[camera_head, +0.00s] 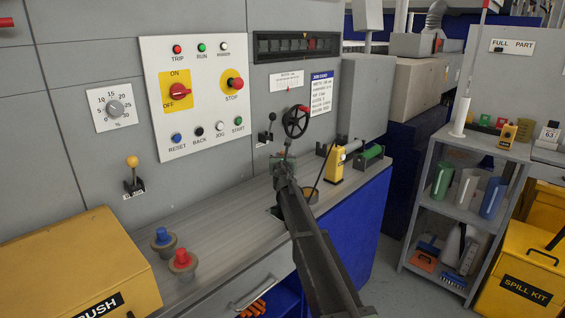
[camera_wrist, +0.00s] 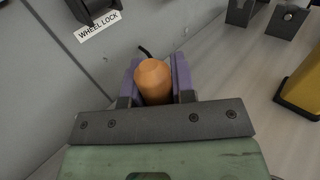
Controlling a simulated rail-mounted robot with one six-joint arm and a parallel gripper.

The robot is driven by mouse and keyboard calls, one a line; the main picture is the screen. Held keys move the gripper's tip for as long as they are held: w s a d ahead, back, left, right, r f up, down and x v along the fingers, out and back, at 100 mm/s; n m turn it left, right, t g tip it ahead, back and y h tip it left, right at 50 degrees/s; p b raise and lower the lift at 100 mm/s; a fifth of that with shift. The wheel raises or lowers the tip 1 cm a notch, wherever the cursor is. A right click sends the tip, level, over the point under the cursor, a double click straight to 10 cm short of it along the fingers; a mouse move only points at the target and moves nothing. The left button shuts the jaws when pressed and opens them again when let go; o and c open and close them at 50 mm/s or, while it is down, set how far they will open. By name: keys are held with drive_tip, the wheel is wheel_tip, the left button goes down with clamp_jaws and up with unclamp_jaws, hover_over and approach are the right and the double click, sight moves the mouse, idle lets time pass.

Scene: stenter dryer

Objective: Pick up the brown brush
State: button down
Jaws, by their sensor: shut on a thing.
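In the wrist view the rounded orange-brown end of the brown brush (camera_wrist: 153,82) sits between the two purple fingers of my gripper (camera_wrist: 155,76). The fingers are shut on it, one on each side. The rest of the brush, bristles included, is hidden. The brush cannot be made out there behind my arm.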

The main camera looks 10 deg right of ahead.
wheel_tip(320, 180, up, 20)
drive_tip(key=p, duration=1.9)
drive_tip(key=shift+f, duration=0.2)
